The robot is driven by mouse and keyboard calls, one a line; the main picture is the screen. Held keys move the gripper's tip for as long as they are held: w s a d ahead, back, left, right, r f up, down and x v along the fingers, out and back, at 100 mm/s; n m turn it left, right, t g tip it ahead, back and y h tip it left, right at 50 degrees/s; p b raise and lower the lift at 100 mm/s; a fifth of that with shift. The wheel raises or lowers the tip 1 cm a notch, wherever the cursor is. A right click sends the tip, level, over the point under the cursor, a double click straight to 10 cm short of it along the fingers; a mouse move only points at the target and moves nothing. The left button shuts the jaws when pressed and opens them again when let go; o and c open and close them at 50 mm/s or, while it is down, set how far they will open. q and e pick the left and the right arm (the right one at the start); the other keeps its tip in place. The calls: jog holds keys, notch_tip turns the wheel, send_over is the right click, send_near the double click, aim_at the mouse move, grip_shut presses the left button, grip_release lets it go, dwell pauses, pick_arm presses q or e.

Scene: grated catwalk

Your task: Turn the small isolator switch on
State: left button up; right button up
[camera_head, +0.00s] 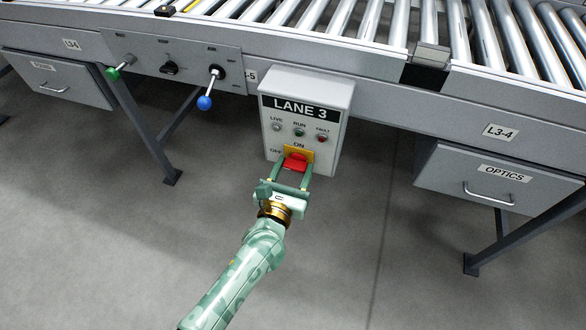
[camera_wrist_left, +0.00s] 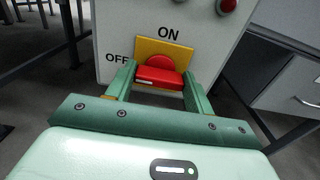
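The isolator switch has a red handle (camera_head: 295,161) on a yellow plate (camera_head: 308,153), low on the front of a grey LANE 3 box (camera_head: 330,142). ON is printed above the plate and OFF at its left. In the left wrist view the red handle (camera_wrist_left: 160,76) lies about crosswise, broad side to side, below a red round hub. My left gripper (camera_head: 293,168) is at the switch, its green fingers well apart, one at each side of the handle. Whether they touch it is hard to tell. My right gripper is in neither view.
Three small lamps, LIVE, RUN and FAULT (camera_head: 322,138), sit above the switch. A blue-knobbed lever (camera_head: 205,102), a black knob (camera_head: 169,68) and a green-ended lever (camera_head: 114,73) are to the left. A roller conveyor runs above; an OPTICS drawer (camera_head: 488,191) hangs at right.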

pick_arm(q)
jog(key=shift+m, duration=0.9)
jog(key=shift+m+p, duration=0.4)
jog(key=shift+m, duration=0.4)
jog(key=m+p, duration=0.1)
jog(key=m, duration=0.4)
jog(key=shift+d, duration=0.1)
jog(key=m+p, duration=0.1)
jog(key=m, duration=0.4)
jog(key=shift+s+f, duration=0.1)
jog(key=shift+f, duration=0.05)
jog(key=shift+f+m+p, duration=0.15)
jog(key=shift+m+p, duration=0.2)
jog(key=shift+m, duration=1.95)
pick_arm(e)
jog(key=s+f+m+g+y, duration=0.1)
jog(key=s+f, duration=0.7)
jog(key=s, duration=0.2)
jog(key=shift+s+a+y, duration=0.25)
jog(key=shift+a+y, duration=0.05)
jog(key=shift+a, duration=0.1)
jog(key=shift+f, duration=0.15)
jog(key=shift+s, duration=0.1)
pick_arm(q)
jog(key=o, duration=1)
